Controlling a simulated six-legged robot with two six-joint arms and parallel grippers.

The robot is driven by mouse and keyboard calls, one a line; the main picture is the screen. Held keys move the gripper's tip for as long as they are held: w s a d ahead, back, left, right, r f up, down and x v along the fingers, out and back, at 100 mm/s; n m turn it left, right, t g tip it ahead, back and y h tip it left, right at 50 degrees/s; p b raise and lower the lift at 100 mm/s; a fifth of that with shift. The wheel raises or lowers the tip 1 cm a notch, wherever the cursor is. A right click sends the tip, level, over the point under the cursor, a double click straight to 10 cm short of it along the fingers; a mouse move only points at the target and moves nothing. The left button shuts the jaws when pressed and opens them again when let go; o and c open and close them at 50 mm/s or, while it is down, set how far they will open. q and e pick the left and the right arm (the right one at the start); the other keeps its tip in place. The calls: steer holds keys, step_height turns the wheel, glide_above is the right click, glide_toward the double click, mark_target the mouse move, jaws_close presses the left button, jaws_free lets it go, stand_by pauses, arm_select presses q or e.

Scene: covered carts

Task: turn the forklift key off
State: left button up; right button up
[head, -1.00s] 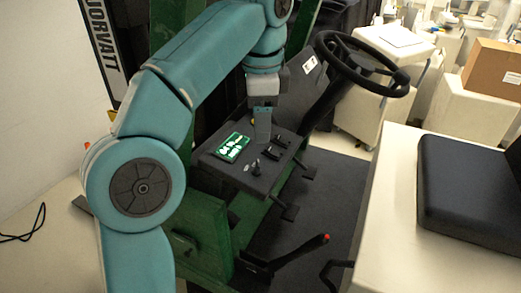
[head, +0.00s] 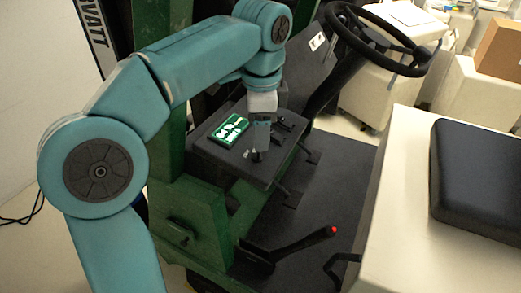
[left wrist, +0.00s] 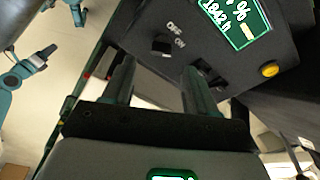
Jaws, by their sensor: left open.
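The forklift key (left wrist: 161,45) is a small black knob on the dark control panel, beside white OFF and ON labels. It also shows in the head view (head: 256,156), small and dark, just below my gripper. I cannot tell which label the key points to. My left gripper (left wrist: 158,80) is open and empty, its two fingers spread with the key seen beyond the gap between their tips. In the head view my left gripper (head: 262,135) points down over the panel. The key and fingers appear apart in the wrist view. My right gripper is not in view.
A green display (head: 229,131) with white text lies left of the key. Black levers (head: 283,128) stand at its right. A yellow button (left wrist: 269,69) is on the panel. The steering wheel (head: 378,40), a red-tipped lever (head: 308,243) and a black seat (head: 480,180) surround the panel.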

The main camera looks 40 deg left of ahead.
mark_target(258, 153)
arm_select(q)
steer(key=f, duration=0.4)
steer(key=shift+s+a+f, duration=0.1)
steer(key=shift+a+f, duration=0.15)
steer(key=shift+a, duration=0.15)
steer(key=shift+f, duration=0.3)
steer(key=shift+w+d+f, duration=0.1)
steer(key=shift+w+f, duration=0.15)
steer(key=shift+w, duration=0.05)
steer(key=shift+s, duration=0.15)
steer(key=c, duration=1.1)
